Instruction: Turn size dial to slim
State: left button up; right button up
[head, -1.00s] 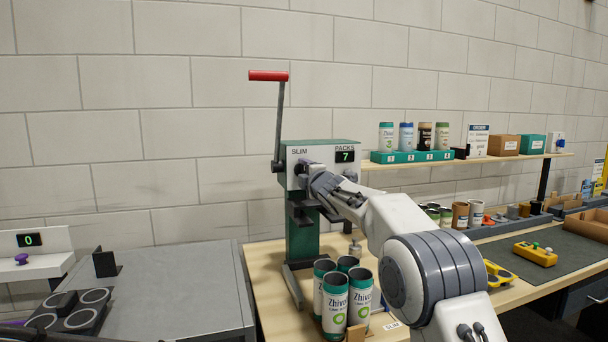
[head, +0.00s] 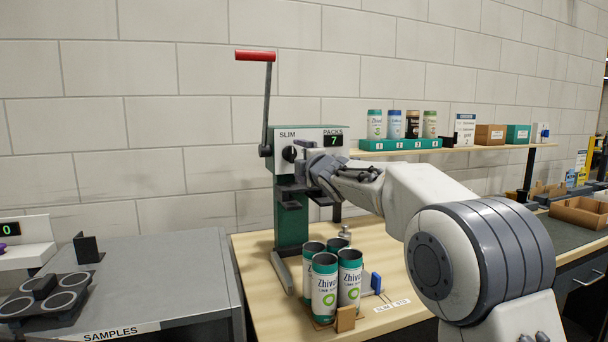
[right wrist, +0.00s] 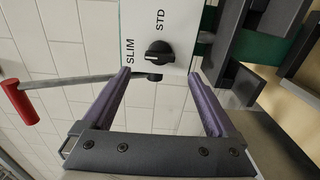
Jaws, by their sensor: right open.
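The size dial (head: 290,153) is a round black knob on the white front panel of the green lever press (head: 291,222), under the word SLIM. In the right wrist view the dial (right wrist: 158,51) shows between the labels SLIM and STD; I cannot tell surely which one it points to. My right gripper (head: 309,166) is just right of the dial in the head view. In the right wrist view its purple fingers (right wrist: 160,73) are open and empty, with the dial just beyond the gap between the tips, apart from both. My left gripper is not in view.
The red-handled lever (head: 256,56) rises on the press's left side. Several Zhiva cans (head: 324,285) stand on the wooden bench below my right arm. A grey table (head: 165,280) is to the left. A shelf (head: 450,150) with cans and boxes is behind my arm.

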jog(key=shift+b+v, duration=0.5)
jog(key=shift+v, duration=1.45)
jog(key=s+a+f+m+g+h, duration=0.3)
jog(key=s+f+m+g, duration=0.5)
jog(key=s+f, duration=1.15)
jog(key=s+d+f+m+g+h, duration=0.1)
jog(key=s+d+f+m+g, duration=0.3)
jog(key=s, duration=0.6)
jog(key=s+a+f+g, duration=0.1)
jog(key=s+f+g, duration=0.1)
jog(key=s+f, duration=0.6)
jog(key=s+d+f+m+g+h, duration=0.1)
jog(key=s+d+f+m+g, duration=0.15)
jog(key=s, duration=0.95)
notch_tip(320, 180, up, 13)
jog(key=p, duration=1.4)
jog(key=shift+w+a+g, duration=0.15)
jog(key=shift+a+g, duration=0.05)
jog(key=shift+g, duration=0.15)
